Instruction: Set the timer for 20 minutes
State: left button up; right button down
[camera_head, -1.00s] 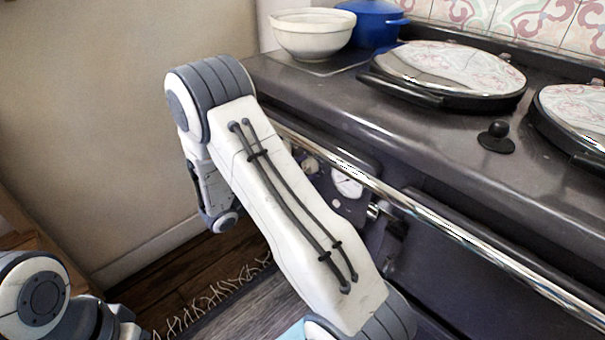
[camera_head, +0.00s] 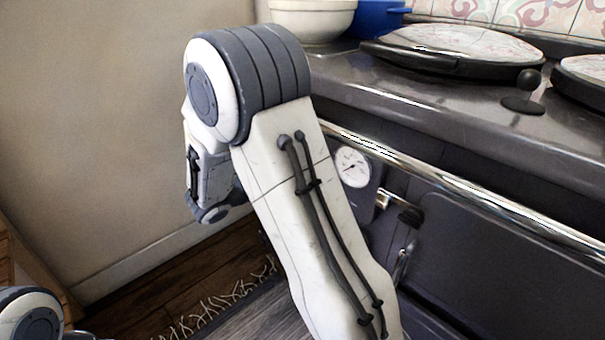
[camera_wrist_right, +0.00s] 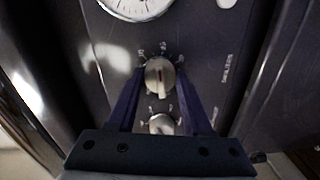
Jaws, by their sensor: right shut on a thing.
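A control panel on the dark range carries two round pale metal knobs, seen in the right wrist view. The upper knob (camera_wrist_right: 160,77) has small printed marks around its top and a dark line on its face pointing down. The lower knob (camera_wrist_right: 161,124) sits just below it. My right gripper (camera_wrist_right: 161,80) reaches up with one finger on each side of the upper knob and is shut on it. In the head view my own arm hides this gripper and both knobs. My left gripper is not in view.
A white round gauge (camera_head: 352,167) is on the panel above the knobs. A chrome rail (camera_head: 450,183) runs along the range front. Lidded hotplates (camera_head: 460,45), a cream bowl (camera_head: 312,18) and a blue pot (camera_head: 380,18) stand on top. A fringed rug (camera_head: 225,302) lies on the floor.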

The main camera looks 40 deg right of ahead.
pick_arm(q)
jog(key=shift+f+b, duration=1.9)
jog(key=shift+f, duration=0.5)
pick_arm(e)
jog(key=shift+f+m, duration=0.15)
jog(key=shift+m, duration=1.25)
jog(key=shift+c, duration=1.6)
grip_release()
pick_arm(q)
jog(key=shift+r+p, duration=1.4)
pick_arm(e)
jog(key=s+a, duration=0.1)
jog(key=a, duration=0.9)
jog(key=shift+a+r, duration=0.25)
jog(key=shift+r, duration=0.1)
